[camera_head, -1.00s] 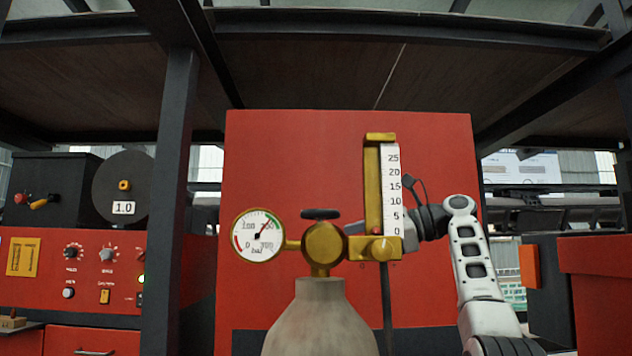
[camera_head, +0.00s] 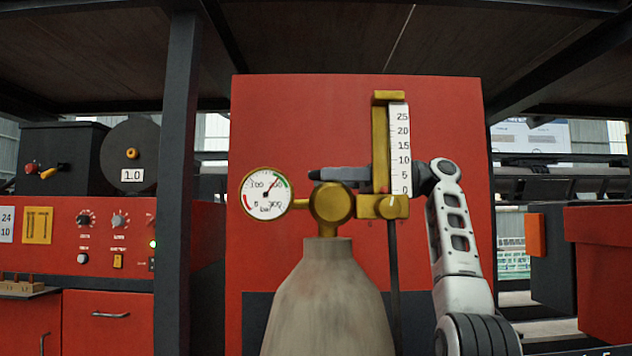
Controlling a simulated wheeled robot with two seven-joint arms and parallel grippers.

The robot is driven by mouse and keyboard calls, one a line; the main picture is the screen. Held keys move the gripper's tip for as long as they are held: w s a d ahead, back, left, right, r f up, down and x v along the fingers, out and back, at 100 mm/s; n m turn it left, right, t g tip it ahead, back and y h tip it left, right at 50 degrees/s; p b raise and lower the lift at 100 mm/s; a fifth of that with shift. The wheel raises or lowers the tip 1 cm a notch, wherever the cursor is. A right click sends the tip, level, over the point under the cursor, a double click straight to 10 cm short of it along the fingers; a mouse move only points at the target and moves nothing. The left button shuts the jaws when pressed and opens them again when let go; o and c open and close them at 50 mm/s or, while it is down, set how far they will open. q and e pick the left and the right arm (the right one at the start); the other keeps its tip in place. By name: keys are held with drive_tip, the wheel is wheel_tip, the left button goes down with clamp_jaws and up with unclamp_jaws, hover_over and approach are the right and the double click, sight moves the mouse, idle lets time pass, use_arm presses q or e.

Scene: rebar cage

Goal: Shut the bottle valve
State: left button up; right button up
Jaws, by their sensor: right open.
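The gas bottle (camera_head: 328,295) stands upright in the middle, grey-beige, with a brass valve body (camera_head: 332,203) on its neck. The dark valve handle (camera_head: 314,174) sits on top of the valve body; only its left end shows. My right gripper (camera_head: 340,174) reaches in from the right, behind the flow meter, with its grey fingers level with the handle and overlapping it. It is open; whether the fingers touch the handle cannot be told. My left gripper is not in view.
A round pressure gauge (camera_head: 266,195) is left of the valve. A brass flow meter with a white scale (camera_head: 399,150) and a knob (camera_head: 389,207) stands right of it, close to my right arm. A red panel (camera_head: 290,120) is behind. A dark post (camera_head: 177,180) stands left.

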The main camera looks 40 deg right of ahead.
sight(316, 178)
drive_tip(key=shift+x, duration=1.6)
drive_tip(key=c, duration=1)
drive_tip(key=shift+o, duration=0.2)
